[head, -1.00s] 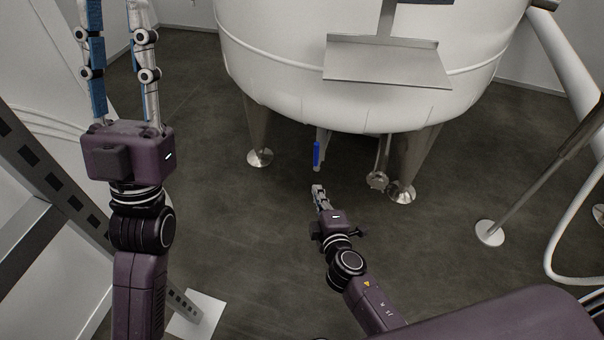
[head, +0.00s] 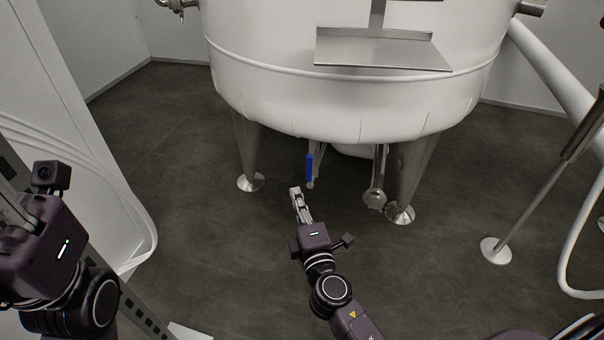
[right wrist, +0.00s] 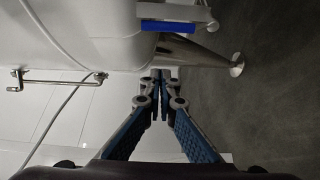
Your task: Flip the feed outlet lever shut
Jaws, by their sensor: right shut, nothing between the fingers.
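The feed outlet lever has a blue handle (head: 309,168) that hangs upright below the white tank (head: 350,110), between its steel legs. My right gripper (head: 296,190) is just below and left of the handle in the head view. Its fingers are shut with nothing between them. In the right wrist view the blue handle (right wrist: 166,27) lies across the top, beyond and apart from the shut fingertips (right wrist: 157,76). My left gripper (head: 12,205) is at the left edge of the head view, its fingers mostly cut off.
Steel legs (head: 247,150) and (head: 408,170) stand either side of the lever. A round steel fitting (head: 374,198) hangs to its right. A steel stand (head: 530,205) and a white hose (head: 565,250) are at the right. The dark floor (head: 180,180) left of the tank is clear.

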